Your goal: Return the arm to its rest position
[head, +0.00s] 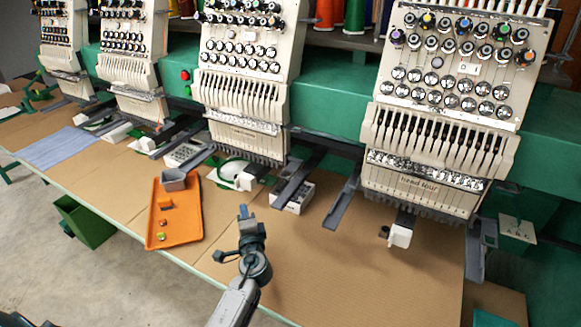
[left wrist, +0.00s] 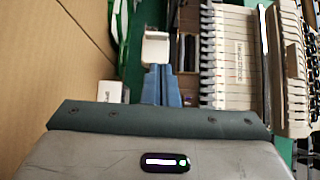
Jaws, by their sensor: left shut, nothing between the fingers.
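My left arm reaches in from the bottom of the head view, and its left gripper (head: 243,212) is over the brown table, right of the orange tray. In the left wrist view the two blue fingers of the left gripper (left wrist: 162,72) lie together, shut, with nothing between them. Beyond them stand a white machine arm end (left wrist: 156,46) and a row of needle bars (left wrist: 236,62). My right gripper is not in view.
Embroidery heads (head: 240,85) (head: 430,110) line the back. A green bin (head: 88,222) stands below the front edge. The table (head: 350,275) right of my gripper is clear.

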